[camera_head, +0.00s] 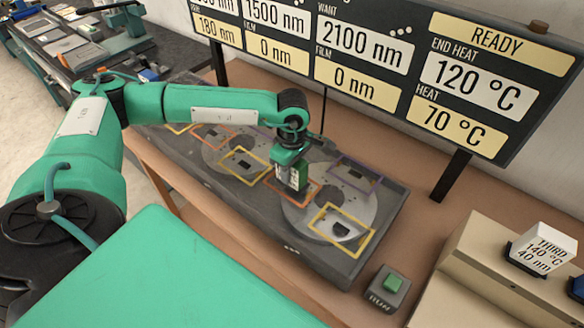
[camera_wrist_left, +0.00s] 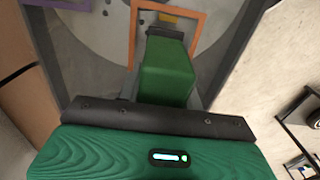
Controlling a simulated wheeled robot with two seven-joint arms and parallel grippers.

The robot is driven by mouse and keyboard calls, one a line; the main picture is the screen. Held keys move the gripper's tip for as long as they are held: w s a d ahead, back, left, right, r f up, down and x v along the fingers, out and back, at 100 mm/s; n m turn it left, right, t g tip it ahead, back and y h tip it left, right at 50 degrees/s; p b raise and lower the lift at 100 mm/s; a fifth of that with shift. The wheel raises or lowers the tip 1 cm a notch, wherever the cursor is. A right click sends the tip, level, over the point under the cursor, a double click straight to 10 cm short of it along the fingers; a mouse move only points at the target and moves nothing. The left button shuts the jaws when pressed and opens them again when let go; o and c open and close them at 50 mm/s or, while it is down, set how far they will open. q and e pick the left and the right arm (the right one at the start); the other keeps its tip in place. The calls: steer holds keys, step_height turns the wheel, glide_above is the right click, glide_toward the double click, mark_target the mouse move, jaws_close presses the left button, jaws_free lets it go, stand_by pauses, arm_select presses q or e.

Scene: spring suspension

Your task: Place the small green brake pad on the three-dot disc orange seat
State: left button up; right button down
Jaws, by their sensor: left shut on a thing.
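My left gripper (camera_head: 291,184) points down over the right-hand disc (camera_head: 313,217), at that disc's orange seat frame (camera_head: 310,196). It is shut on the green brake pad (camera_wrist_left: 167,72), a green block seen between the dark jaws in the left wrist view. In that view the orange frame (camera_wrist_left: 202,15) surrounds the far end of the pad. I cannot tell whether the pad touches the disc. The gripper hides most of the seat in the head view. The disc's dots are too small to read. My right gripper is not in view.
A left-hand disc (camera_head: 223,159) on the same dark plate (camera_head: 300,252) has its own coloured frames. Yellow (camera_head: 366,246) and purple (camera_head: 377,187) frames mark other seats on the right-hand disc. A sign board (camera_head: 400,85) rises behind.

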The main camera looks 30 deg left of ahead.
arm_select(q)
steer(key=shift+f, duration=0.2)
steer(key=o, duration=1.2)
steer(key=shift+c, duration=0.2)
steer(key=shift+r, duration=0.1)
steer(key=shift+r, duration=0.35)
step_height(320, 180, up, 11)
steer(key=b, duration=0.4)
steer(key=shift+f, duration=0.1)
steer(key=shift+r, duration=0.4)
